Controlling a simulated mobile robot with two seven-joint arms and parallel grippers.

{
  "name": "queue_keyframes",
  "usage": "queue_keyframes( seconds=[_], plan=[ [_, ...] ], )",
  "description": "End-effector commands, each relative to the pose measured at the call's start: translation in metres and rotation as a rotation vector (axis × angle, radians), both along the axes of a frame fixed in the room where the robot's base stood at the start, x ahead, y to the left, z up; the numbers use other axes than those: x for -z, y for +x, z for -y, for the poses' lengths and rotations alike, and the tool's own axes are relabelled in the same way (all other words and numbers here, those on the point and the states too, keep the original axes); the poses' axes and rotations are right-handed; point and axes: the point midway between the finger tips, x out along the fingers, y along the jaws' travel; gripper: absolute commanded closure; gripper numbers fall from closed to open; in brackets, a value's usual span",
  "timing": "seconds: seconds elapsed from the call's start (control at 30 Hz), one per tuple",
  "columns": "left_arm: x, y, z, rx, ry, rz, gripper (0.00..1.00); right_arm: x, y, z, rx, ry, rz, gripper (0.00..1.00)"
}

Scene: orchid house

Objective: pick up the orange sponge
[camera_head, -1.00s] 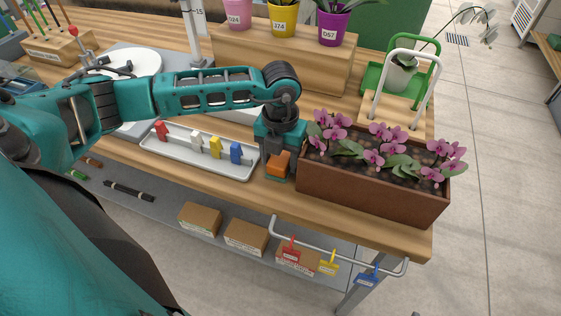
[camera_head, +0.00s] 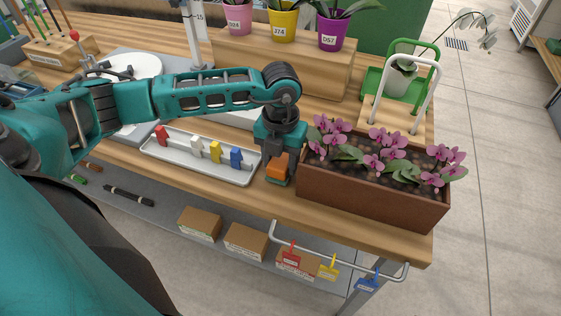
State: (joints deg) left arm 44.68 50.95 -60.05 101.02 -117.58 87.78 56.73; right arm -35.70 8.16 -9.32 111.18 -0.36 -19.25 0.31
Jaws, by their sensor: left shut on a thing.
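The orange sponge (camera_head: 277,167) is at the front of the wooden table (camera_head: 320,212), between the grey tray and the brown planter. Whether the sponge touches the tabletop is hard to tell. My right gripper is not in the head view.
A grey tray (camera_head: 171,157) with small coloured clips lies close to the left of the gripper. A brown planter (camera_head: 366,196) of pink orchids stands close to the right. A wooden riser (camera_head: 318,66) with pots is behind. Table front edge is near.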

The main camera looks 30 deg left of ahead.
Motion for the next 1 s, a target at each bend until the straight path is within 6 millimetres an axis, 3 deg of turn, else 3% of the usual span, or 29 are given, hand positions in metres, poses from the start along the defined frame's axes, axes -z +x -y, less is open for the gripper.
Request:
queue_keyframes(
  seconds=[0.27, 0.7, 1.0],
  plan=[
    [-0.05, 0.001, 0.0, 0.0, 0.0, 0.007, 0.79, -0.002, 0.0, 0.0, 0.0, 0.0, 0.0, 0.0],
    [-0.16, 0.001, 0.0, 0.001, 0.001, 0.007, 0.79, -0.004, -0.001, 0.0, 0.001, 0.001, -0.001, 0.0],
    [-0.19, 0.0, 0.0, 0.0, 0.001, 0.003, 0.79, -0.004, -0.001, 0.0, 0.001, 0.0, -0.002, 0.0]
  ],
)
